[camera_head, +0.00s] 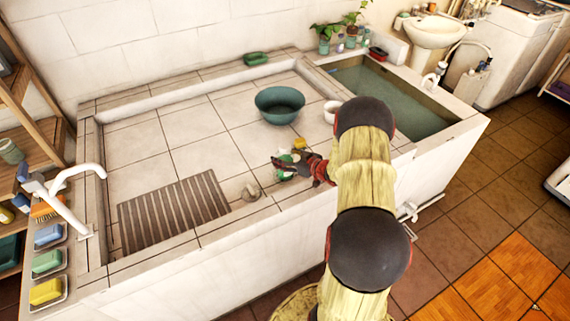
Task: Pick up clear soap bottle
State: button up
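My gripper (279,168) is low over the tiled basin floor, near the basin's front right, pointing left. Its dark fingers are small in view, and I cannot tell whether they are apart or closed on something. A small pale and green item (286,156) is right beside the fingers, partly hidden by them. A yellow-topped item (299,143) stands just behind. I cannot tell whether either is the clear soap bottle. Several small bottles or jars (340,43) stand by the plants on the back ledge, too small to identify.
The tiled basin (150,140) holds a green bowl (279,104), a white cup (332,111), a slatted mat (172,212) and a small round beige object (251,191). A water-filled trough (400,100) lies to the right. A white faucet (75,190) and soap dishes (47,262) line the left edge.

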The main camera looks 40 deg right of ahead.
jog(key=c, duration=1.1)
jog(key=shift+c, duration=0.3)
jog(key=shift+r, duration=0.15)
